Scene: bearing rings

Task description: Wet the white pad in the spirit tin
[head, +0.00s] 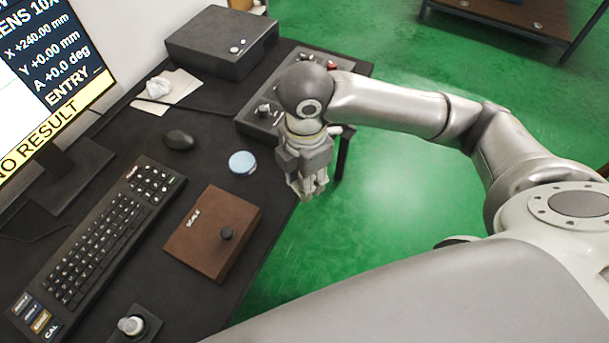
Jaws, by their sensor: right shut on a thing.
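A small round tin (242,163) with a pale blue top stands on the dark desk, between the mouse and the desk's right edge. It looks like the spirit tin. My right gripper (308,192) points down, to the right of the tin and apart from it, by the desk's edge with green floor behind it. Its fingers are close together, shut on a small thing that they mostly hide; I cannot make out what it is. A crumpled white thing (157,88) lies on a cream sheet at the back; I cannot tell whether it is the white pad. My left gripper is out of view.
A brown box marked SCALE (213,235) with a black knob stands in front of the tin. A keyboard (95,238), a mouse (179,139), a monitor (50,80), a black case (222,42) and a control box (262,112) crowd the desk.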

